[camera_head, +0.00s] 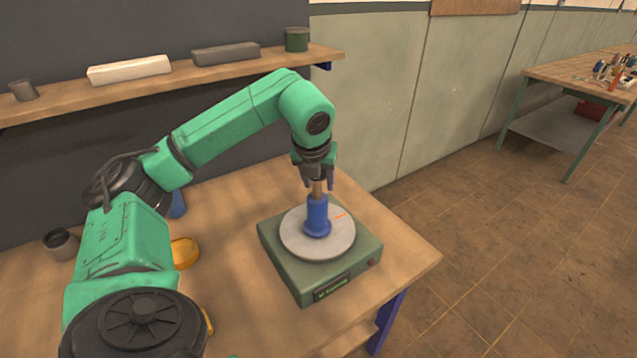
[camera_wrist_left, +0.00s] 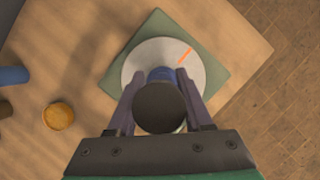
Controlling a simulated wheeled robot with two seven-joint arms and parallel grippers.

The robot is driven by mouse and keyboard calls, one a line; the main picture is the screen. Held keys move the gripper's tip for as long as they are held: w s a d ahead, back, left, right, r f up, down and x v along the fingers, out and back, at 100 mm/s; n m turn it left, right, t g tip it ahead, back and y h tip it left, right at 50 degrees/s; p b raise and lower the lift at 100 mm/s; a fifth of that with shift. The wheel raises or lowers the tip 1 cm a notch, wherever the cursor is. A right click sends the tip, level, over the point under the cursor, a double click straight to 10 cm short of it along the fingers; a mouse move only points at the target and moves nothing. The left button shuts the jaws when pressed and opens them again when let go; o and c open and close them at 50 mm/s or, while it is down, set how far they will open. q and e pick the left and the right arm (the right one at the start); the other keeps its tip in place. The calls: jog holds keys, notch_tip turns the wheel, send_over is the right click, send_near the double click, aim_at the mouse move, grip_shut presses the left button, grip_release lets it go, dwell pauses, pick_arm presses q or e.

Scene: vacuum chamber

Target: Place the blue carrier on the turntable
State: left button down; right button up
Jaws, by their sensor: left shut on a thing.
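The blue carrier (camera_head: 317,217) stands upright on the round grey plate of the turntable (camera_head: 292,237), near its middle; I cannot tell whether its base touches the plate. My left gripper (camera_head: 318,186) is above the carrier and shut on its brown upper stem. In the left wrist view my left gripper (camera_wrist_left: 160,108) has its two fingers on either side of the carrier's dark round top, with a bit of the blue carrier (camera_wrist_left: 160,74) showing beyond. The turntable (camera_wrist_left: 139,60) with its orange mark lies below. My right gripper is not in view.
An amber round object (camera_head: 184,252) and a blue item (camera_head: 177,204) are left on the table, partly behind my left arm. A dark cup (camera_head: 61,244) stands further left. A shelf (camera_head: 60,104) with several items runs behind. The table's right edge is clear.

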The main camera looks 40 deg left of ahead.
pick_arm(q)
jog(key=shift+w+f, duration=0.1)
jog(key=shift+f, duration=0.1)
jog(key=shift+c, duration=1.5)
grip_release()
jog(key=v, duration=0.8)
jog(key=shift+r, duration=0.35)
jog(key=v, duration=0.1)
jog(key=p+v, duration=0.1)
jog(key=v, duration=0.1)
jog(key=shift+s+r, duration=0.15)
jog(key=shift+s, duration=0.15)
